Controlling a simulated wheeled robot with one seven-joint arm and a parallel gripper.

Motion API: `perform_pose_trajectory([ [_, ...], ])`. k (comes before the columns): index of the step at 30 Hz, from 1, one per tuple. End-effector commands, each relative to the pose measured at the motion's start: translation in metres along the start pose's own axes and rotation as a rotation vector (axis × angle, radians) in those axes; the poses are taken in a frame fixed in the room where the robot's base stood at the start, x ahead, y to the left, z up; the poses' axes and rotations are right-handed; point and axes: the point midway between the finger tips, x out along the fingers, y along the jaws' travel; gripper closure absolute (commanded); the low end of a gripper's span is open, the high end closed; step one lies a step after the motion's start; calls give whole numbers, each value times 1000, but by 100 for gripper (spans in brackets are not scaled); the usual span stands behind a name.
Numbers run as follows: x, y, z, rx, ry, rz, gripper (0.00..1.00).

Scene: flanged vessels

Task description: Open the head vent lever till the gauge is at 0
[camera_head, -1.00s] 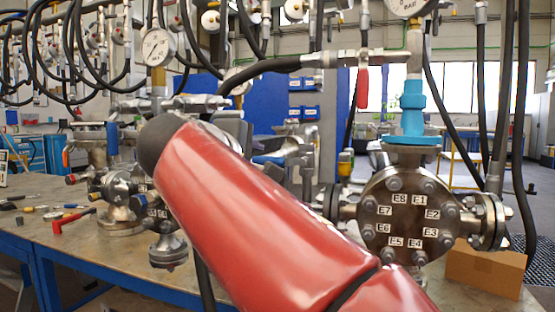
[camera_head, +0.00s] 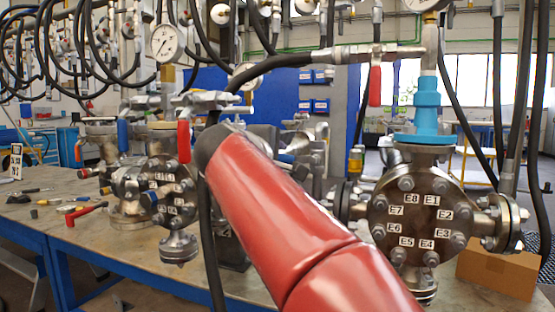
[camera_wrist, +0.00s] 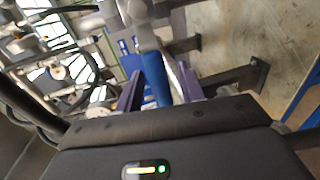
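My gripper (camera_wrist: 158,88) shows in the wrist view with two purple fingers apart, so it is open. A blue lever handle (camera_wrist: 155,78) lies between the fingers, closer to the left one; contact is unclear. In the head view the gripper is hidden behind my red arm. A red lever (camera_head: 375,86) hangs from the pipe left of the right vessel's blue fitting (camera_head: 427,105). Another red lever (camera_head: 184,139) and a blue lever (camera_head: 122,136) hang near the left vessels. A gauge (camera_head: 167,42) stands above them. The right gauge (camera_head: 425,4) is cut off; its reading is hidden. I cannot tell which lever is the head vent.
The right flanged vessel (camera_head: 419,214) has labelled bolts, with a cardboard box (camera_head: 497,268) beside it. A smaller vessel (camera_head: 172,190) stands on the bench (camera_head: 110,250). Black hoses hang around my arm. Tools, including a red-handled one (camera_head: 85,213), lie at the left.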

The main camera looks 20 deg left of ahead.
Motion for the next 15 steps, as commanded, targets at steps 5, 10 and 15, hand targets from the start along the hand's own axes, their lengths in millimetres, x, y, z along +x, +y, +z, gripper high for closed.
perform_pose_trajectory([
  [5,0,0,0,0,0,0,84],
  [10,0,0,0,0,0,-1,100],
  [15,0,0,0,0,0,-1,100],
])
